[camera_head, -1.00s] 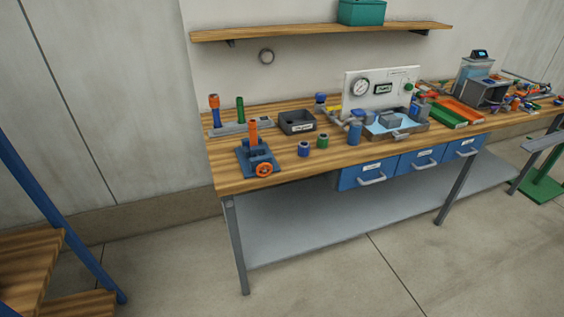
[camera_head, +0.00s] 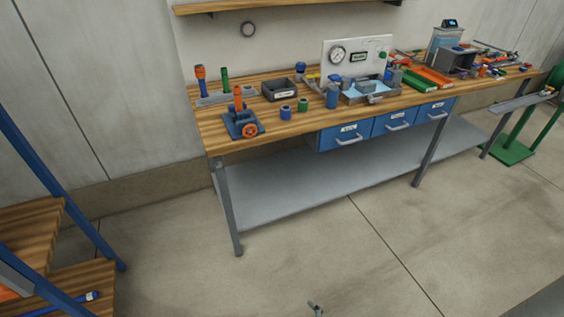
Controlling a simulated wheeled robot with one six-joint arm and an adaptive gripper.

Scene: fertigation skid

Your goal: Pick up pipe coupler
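Two short hollow cylinders stand near the front of the wooden bench, a blue one (camera_head: 285,113) and a green one (camera_head: 303,105) to its right. Either could be a pipe coupler; I cannot tell which one is meant. Left of them is a blue vise-like fixture (camera_head: 243,125) with an orange handwheel and an upright orange piece. My gripper is not clearly in view. A small grey forked shape (camera_head: 315,309) shows at the bottom edge, cut off, and I cannot tell what it is.
The bench top (camera_head: 219,150) also carries a dark labelled bin (camera_head: 283,90), a gauge panel (camera_head: 353,57) and a shallow water tray. Blue drawers (camera_head: 346,136) hang below. Wooden steps with blue rails (camera_head: 66,217) stand at left. Open concrete floor lies in front.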

